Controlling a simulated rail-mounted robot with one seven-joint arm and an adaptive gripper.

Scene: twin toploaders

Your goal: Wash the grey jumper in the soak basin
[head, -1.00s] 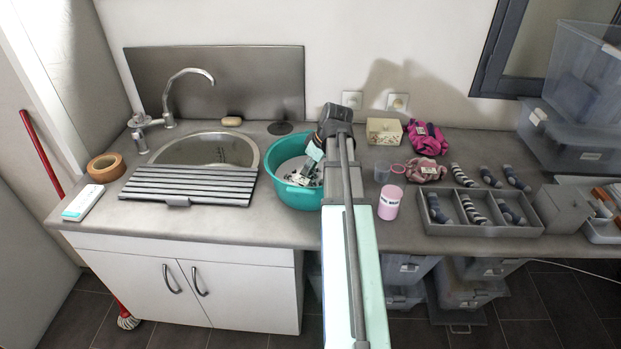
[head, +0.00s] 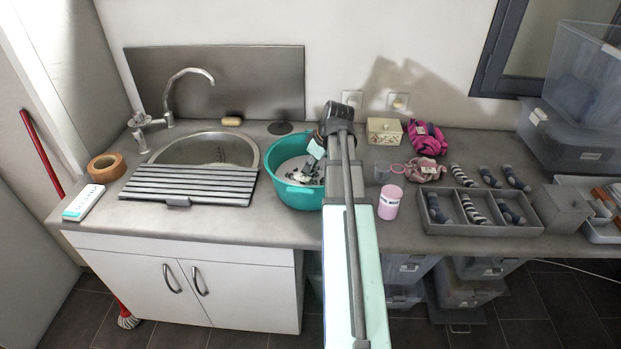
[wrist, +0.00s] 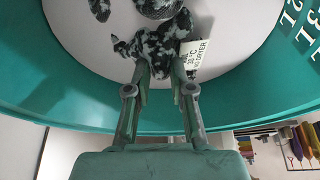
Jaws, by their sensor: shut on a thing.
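The teal soak basin (head: 290,195) stands on the worktop right of the sink, with a pale floor inside. The grey jumper (wrist: 150,42) is a mottled grey and black knit in the basin in the wrist view. A white care label on it reads 30 °C, with partly legible text below. My gripper (wrist: 162,72) is over the basin's near wall, its fingertips shut on the jumper's edge beside the label. In the head view my gripper (head: 308,170) reaches down into the basin, and my arm hides the basin's right side.
The sink (head: 205,149) is partly covered by a ribbed rack (head: 190,184). A pink tub (head: 390,203), a clear cup and a pink ring stand right of my arm. Farther right are a divided sock tray (head: 480,228), loose socks and pink garments.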

